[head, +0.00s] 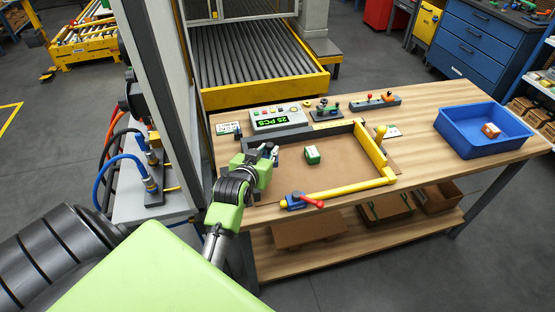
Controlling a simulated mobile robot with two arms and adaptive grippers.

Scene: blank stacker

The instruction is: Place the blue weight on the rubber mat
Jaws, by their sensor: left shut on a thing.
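My left gripper (267,151) is over the left edge of the work area on the wooden table. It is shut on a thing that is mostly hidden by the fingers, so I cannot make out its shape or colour. I cannot pick out a blue weight for certain. A brown flat sheet (345,165) lies inside a yellow and dark frame (372,150); I cannot tell whether it is the rubber mat. My right gripper is not in view.
A blue clamp with a red handle (300,201) sits at the frame's front left corner. A control box (277,119) with a green display stands behind. A blue bin (465,142) holding an orange box (490,131) is at the right. A grey post (186,80) rises at the left.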

